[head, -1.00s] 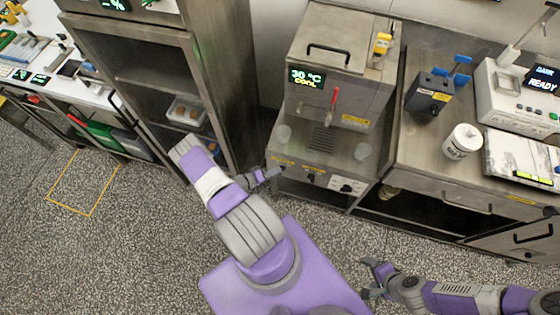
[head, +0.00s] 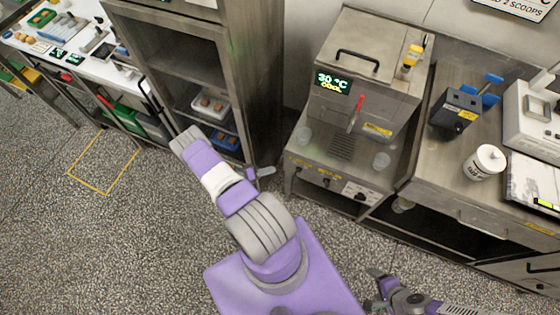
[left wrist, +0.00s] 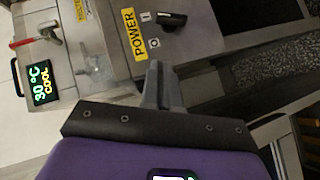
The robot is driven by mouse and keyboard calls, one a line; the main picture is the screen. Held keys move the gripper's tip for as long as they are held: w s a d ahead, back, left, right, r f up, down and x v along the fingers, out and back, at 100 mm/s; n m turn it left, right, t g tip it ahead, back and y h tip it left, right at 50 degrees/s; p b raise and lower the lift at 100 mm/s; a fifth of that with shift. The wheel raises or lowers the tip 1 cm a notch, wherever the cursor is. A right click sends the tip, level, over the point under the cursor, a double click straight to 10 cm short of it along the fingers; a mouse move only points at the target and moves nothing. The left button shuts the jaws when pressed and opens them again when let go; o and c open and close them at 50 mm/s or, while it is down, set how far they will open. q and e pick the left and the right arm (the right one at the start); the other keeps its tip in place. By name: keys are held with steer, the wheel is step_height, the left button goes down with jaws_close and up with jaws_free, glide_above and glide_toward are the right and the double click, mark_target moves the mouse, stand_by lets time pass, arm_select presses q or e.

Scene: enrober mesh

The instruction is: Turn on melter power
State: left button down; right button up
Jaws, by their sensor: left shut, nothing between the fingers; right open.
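The melter (head: 362,100) is a steel machine with a lit display (head: 333,83) reading 30 °C COOL and a red-handled tap. Several knobs line its front panel. In the left wrist view, the black power knob (left wrist: 172,20) sits beside a yellow POWER label (left wrist: 133,34) and small I and O marks. I cannot tell which mark it points to. My left gripper (head: 266,171) is shut and empty, just left of the front panel. In the left wrist view its fingertips (left wrist: 156,68) are close to the label and apart from the knob. My right gripper (head: 375,288) is open at the bottom.
A steel counter (head: 450,180) on the right bears a white cup (head: 485,162) and a dark device (head: 455,110). An open steel rack (head: 165,75) stands left of the melter. The floor at left is clear.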

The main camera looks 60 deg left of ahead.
arm_select(q)
steer(key=shift+v, duration=1.7)
steer(key=shift+f, duration=0.1)
